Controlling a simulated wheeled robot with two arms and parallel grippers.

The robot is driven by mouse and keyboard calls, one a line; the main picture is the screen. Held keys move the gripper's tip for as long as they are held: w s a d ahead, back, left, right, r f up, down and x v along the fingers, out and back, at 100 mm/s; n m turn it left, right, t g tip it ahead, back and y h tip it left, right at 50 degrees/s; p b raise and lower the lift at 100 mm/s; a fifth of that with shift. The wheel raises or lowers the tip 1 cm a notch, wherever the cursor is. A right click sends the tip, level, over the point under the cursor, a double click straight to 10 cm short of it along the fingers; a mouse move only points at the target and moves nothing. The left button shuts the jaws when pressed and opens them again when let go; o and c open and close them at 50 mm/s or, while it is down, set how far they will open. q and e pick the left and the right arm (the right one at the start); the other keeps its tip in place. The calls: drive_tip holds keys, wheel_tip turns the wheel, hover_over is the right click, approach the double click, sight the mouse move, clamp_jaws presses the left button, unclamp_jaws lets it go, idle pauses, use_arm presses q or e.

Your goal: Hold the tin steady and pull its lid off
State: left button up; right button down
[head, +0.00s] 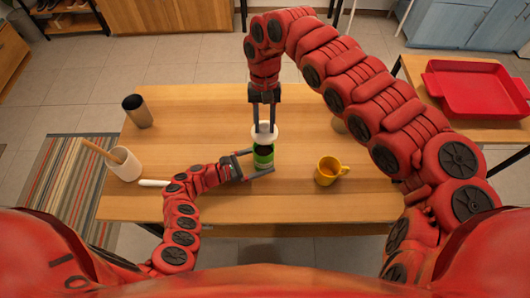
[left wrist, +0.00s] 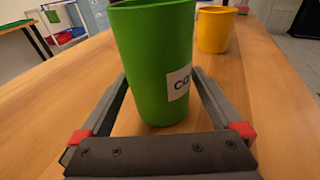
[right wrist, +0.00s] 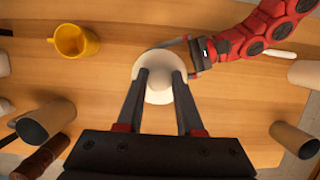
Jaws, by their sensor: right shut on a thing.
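The green tin (head: 263,158) stands upright on the table, its dark open top showing below the lid in the head view. In the left wrist view the tin (left wrist: 155,60) has a white label and stands between the fingers of my left gripper (head: 258,164). I cannot tell whether both fingers press on it. My right gripper (head: 265,128), pointing down, is shut on the knob of the white lid (head: 258,133) and holds it above the tin, apart from it. In the right wrist view the lid (right wrist: 158,97) hides the tin.
A yellow mug (head: 327,172) stands right of the tin. A red tray (head: 470,90) lies on another table. The table around the tin is mostly clear.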

use_arm(q)
drive_tip(key=shift+a, duration=0.1)
drive_tip(key=v, duration=0.6)
drive_tip(key=shift+s+a, duration=0.15)
drive_tip(key=shift+a, duration=0.15)
drive_tip(key=shift+s+a+r, duration=0.1)
drive_tip(key=shift+s+a, duration=0.1)
drive_tip(key=shift+a, duration=0.1)
